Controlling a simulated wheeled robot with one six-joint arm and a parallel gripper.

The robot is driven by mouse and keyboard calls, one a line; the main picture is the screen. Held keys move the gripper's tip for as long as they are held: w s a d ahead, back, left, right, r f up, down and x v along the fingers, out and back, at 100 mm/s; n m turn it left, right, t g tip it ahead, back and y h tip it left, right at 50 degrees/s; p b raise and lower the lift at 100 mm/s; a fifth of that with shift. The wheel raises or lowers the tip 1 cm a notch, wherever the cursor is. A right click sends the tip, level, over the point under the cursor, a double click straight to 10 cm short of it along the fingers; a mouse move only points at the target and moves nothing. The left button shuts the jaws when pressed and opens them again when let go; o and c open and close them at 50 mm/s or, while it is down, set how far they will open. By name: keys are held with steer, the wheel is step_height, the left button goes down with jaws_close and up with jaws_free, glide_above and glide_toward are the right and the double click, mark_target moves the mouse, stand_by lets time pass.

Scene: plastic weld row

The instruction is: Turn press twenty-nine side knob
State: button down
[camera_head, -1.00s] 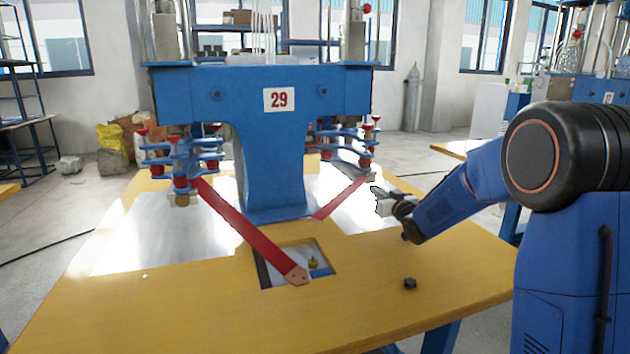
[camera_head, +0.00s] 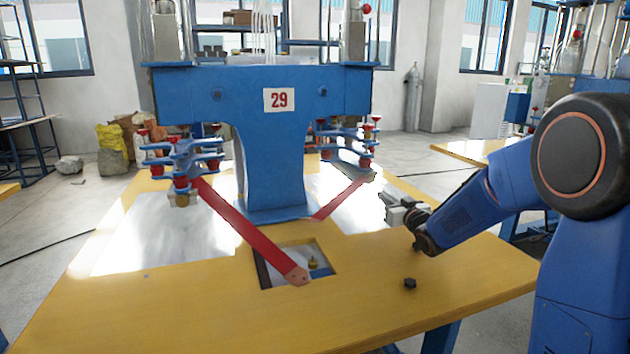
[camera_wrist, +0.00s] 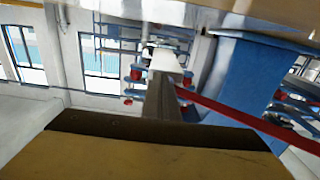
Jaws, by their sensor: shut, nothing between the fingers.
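The blue press (camera_head: 275,150) carries a white plate with red number 29 and stands on a yellow-topped table (camera_head: 180,310). A small red knob (camera_head: 367,8) shows at the top right of the press. A small black knob-like piece (camera_head: 410,284) sits on the table's front right. I cannot tell which is the side knob. My gripper (camera_head: 387,196) is shut and empty, over the table right of the press, apart from both.
Two red bars (camera_head: 250,230) slant out from the press above the table. A square cutout (camera_head: 318,272) with a small brass piece lies in front. Red-and-blue clamp fittings (camera_head: 345,140) hang near my gripper. The table's front right is mostly clear.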

mark_target(369, 179)
steer(key=shift+s+d+f, duration=0.1)
steer(key=shift+s+f, duration=0.1)
steer(key=shift+f, duration=0.1)
